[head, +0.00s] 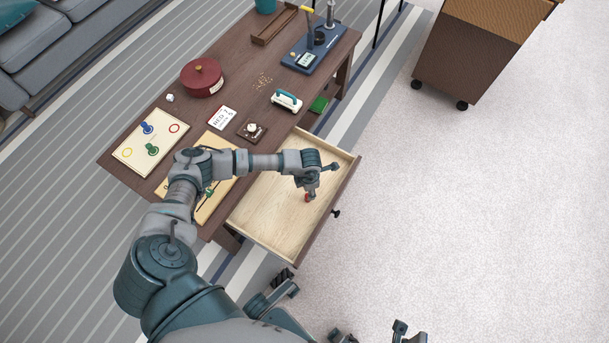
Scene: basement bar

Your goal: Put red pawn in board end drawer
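The red pawn (308,197) shows as a small red shape over the light wooden floor of the open drawer (268,215). My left gripper (311,192) is right at the pawn, inside the drawer's outline. The fingers partly hide the pawn, and I cannot tell whether they grip it or whether it touches the drawer floor. The drawer is pulled out from the table's long side, at the board's end. The cream game board (137,163) lies on the table corner with a blue pawn (147,128), a green pawn (152,149) and coloured rings.
On the dark wooden table (232,98) are a red lidded pot (202,77), a card (222,118), a white-and-teal item (287,100) and a blue device (314,48). My arm covers part of a second cream panel (222,146). Carpet right of the drawer is clear.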

